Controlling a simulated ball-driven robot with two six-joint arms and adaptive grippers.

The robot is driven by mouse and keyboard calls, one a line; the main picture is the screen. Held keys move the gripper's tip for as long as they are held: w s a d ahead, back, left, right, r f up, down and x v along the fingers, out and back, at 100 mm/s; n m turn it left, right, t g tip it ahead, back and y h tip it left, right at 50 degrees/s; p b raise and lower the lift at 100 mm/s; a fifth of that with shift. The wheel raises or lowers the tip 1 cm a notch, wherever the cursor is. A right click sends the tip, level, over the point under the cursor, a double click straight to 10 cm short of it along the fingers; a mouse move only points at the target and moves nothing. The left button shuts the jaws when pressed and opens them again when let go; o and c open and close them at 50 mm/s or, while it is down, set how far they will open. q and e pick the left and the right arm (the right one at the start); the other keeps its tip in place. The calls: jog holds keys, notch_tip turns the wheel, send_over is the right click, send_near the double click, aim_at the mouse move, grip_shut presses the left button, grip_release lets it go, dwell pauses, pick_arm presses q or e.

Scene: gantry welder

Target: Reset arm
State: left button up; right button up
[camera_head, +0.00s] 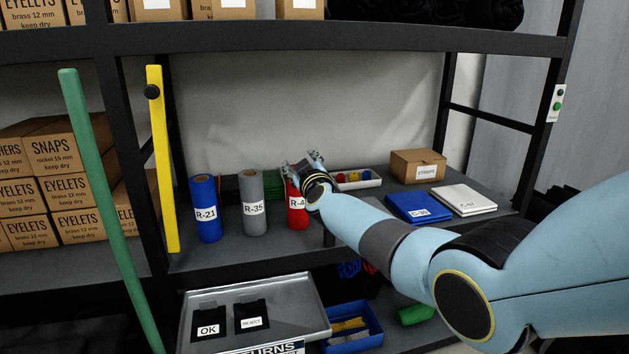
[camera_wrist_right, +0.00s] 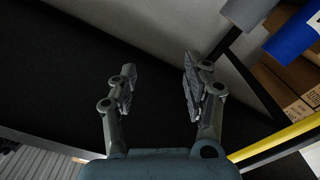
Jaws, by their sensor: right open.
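My light-blue right arm (camera_head: 395,245) reaches in from the right in the head view, across the front of the shelf. Its gripper (camera_head: 301,161) is above and in front of the red roll (camera_head: 297,213), hiding part of its top and label. In the wrist view the gripper (camera_wrist_right: 159,72) has its two fingers spread apart, with nothing between them and a dark surface behind. My left gripper is in neither view.
A blue roll (camera_head: 205,215) and grey roll (camera_head: 253,205) stand left of the red one. A white tray (camera_head: 374,182), carton (camera_head: 418,166) and folded blue cloth (camera_head: 418,207) lie right. A yellow bar (camera_head: 162,160) and green pole (camera_head: 105,205) stand left. A metal tray (camera_head: 291,291) sits below.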

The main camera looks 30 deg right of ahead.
jog(key=shift+s+d+f+m+b, duration=0.1)
jog(key=shift+d+f+m+b, duration=0.25)
jog(key=shift+f, duration=0.25)
